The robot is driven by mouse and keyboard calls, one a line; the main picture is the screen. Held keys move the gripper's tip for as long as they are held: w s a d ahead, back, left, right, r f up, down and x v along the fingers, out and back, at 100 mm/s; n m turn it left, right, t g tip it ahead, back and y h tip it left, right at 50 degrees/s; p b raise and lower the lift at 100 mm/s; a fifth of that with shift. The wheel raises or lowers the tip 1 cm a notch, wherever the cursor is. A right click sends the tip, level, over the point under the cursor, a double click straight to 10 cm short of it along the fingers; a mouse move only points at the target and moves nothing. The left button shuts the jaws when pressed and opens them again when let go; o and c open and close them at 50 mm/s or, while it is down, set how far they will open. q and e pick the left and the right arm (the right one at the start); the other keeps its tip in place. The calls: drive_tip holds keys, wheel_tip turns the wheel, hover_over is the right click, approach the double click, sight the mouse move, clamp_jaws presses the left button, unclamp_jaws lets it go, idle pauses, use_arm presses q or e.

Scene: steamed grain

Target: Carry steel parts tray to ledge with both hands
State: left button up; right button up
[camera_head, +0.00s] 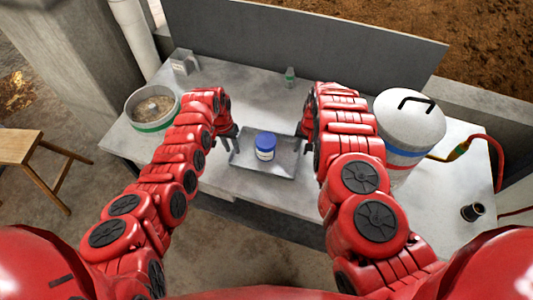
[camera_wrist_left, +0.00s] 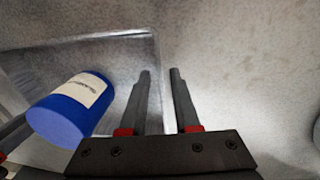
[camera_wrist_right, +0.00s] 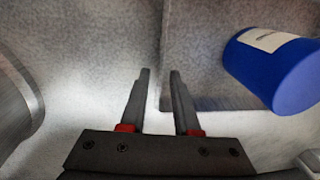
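The steel parts tray (camera_head: 284,161) lies on the grey worktop, in the middle of the head view. My left gripper (camera_head: 229,136) is at the tray's left side. In the left wrist view its fingers (camera_wrist_left: 160,72) are a little apart, with the tray's edge (camera_wrist_left: 130,55) between them. My right gripper (camera_head: 302,129) is at the tray's right side. In the right wrist view its fingers (camera_wrist_right: 160,72) are apart, one on each side of the tray's edge (camera_wrist_right: 190,75). Contact with the rim is not clear.
A round bowl of grain (camera_head: 152,108) stands at the left. A large white and blue lidded drum (camera_head: 408,122) stands close to my right arm. A small green bottle (camera_head: 290,76) is at the back, before a grey upright panel (camera_head: 310,45). A dark cup (camera_head: 472,212) is far right.

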use_arm(q)
clamp_jaws()
use_arm(e)
clamp_jaws()
idle(0.9)
